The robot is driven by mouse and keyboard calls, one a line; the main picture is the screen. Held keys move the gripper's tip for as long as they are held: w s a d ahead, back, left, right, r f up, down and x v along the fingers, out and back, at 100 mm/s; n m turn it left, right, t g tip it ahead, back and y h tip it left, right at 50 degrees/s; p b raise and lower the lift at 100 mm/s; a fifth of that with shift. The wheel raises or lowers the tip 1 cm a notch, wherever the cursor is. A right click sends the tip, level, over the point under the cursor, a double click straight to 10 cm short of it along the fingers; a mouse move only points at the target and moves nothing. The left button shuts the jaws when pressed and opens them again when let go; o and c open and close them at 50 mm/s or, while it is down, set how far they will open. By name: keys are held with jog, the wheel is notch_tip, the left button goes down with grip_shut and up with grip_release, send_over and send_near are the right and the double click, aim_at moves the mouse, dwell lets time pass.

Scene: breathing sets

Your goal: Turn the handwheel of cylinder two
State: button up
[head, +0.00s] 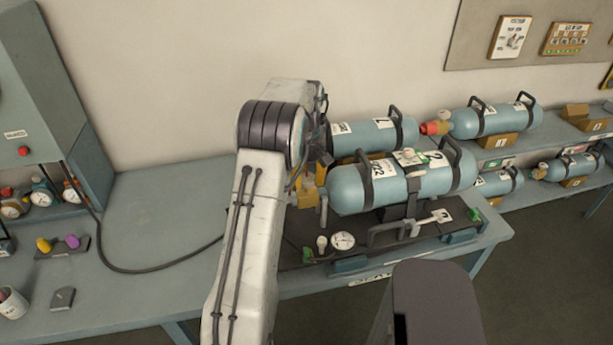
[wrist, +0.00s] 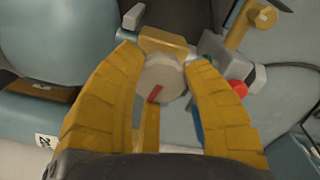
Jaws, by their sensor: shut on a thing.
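Cylinder two (head: 395,188) is a blue-grey tank with black carry handles, lying on its side in a dark cradle on the bench. Its valve end is at the left, largely hidden by my arm in the head view. In the wrist view the handwheel (wrist: 160,77) is a pale round knob with a red mark. My gripper (wrist: 163,60) has its two yellow fingers on either side of the handwheel and is shut on it. A brass fitting (wrist: 165,43) shows just beyond the knob.
Another cylinder (head: 375,134) lies right behind cylinder two. A small gauge (head: 342,240) lies on the dark board in front. More cylinders (head: 495,119) rest on the shelf at the right.

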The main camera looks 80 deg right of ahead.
jog(key=m, duration=0.5)
jog(key=shift+a+f+m, duration=0.1)
jog(key=shift+f+m, duration=0.05)
jog(key=shift+m, duration=0.25)
jog(key=m, duration=0.5)
jog(key=shift+p, duration=0.4)
jog(key=m, duration=0.5)
jog(key=shift+m, duration=0.4)
jog(key=m, duration=1.1)
jog(key=shift+m, duration=0.4)
jog(key=m, duration=1)
jog(key=shift+m, duration=0.4)
jog(key=m, duration=0.5)
jog(key=shift+m+p, duration=0.3)
